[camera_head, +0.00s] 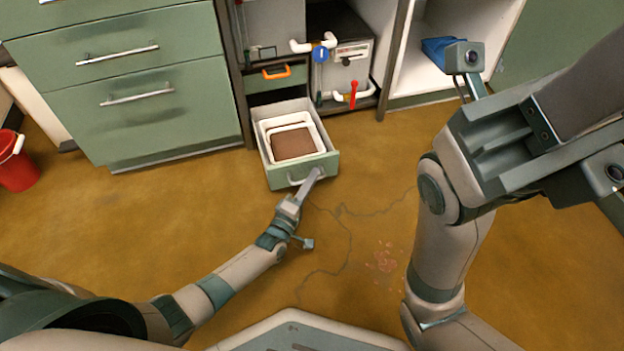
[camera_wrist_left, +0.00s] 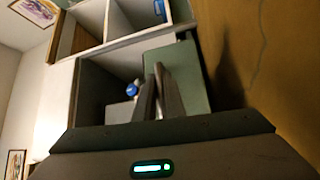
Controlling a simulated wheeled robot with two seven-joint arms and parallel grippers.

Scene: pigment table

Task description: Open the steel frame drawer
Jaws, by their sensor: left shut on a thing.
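The steel frame drawer (camera_head: 328,157) stands pulled out from the bottom of the dark steel frame in the head view. It has a green front with a grey bar handle (camera_head: 296,180), and inside is a white tray (camera_head: 310,127) holding a brown slab (camera_head: 294,145). My left gripper (camera_head: 312,178) is shut on the handle, at its right part.
Above the drawer is a green drawer with an orange handle (camera_head: 276,73). A steel unit with white pipes (camera_head: 350,55) and a red valve (camera_head: 353,93) stands beside it. Green cabinet drawers (camera_head: 150,110) are at left, with a red bucket (camera_head: 18,165).

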